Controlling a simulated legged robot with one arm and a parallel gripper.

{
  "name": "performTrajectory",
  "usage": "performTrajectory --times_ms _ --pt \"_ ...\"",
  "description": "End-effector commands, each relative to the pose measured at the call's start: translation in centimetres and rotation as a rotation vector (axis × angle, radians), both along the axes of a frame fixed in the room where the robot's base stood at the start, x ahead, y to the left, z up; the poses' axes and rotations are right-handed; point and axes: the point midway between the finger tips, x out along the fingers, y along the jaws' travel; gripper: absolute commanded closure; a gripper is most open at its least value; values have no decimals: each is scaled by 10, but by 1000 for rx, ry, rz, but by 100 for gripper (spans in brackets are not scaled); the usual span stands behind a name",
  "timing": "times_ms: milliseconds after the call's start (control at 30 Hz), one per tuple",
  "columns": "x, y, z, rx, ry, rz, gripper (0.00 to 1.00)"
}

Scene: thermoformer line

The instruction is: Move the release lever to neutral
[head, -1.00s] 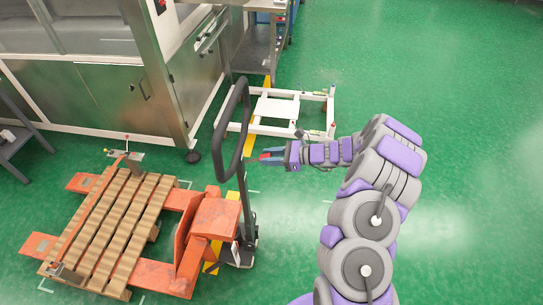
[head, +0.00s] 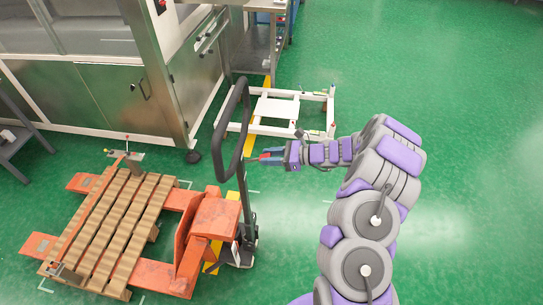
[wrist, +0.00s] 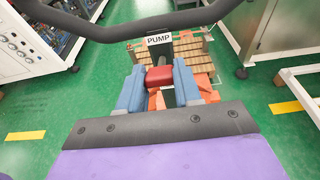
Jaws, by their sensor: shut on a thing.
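The orange pallet jack (head: 212,215) stands with its forks under a wooden pallet. Its black loop handle (head: 233,112) rises toward my arm; in the wrist view the loop (wrist: 120,30) crosses the top. My gripper (head: 266,156) reaches in from the right, beside the handle. In the wrist view its blue fingers (wrist: 160,88) are shut on the red release lever (wrist: 159,76), one on each side. The lever sits just below a PUMP label (wrist: 159,39). Its tip shows red in the head view (head: 264,156); the fingers hide its sides.
The wooden pallet (head: 112,225) lies over the forks on the left. A steel machine cabinet (head: 115,95) stands behind. A white wheeled frame (head: 285,108) is on the floor beyond the handle. Green floor is clear to the right.

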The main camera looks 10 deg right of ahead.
Motion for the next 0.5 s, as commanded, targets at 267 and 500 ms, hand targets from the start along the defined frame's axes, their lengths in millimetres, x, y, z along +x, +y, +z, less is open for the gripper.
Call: performTrajectory --times_ms 267,500 --pt "1 -3 -7 0 -2 -6 100" --pt "-1 -8 -24 -2 2 -4 100"
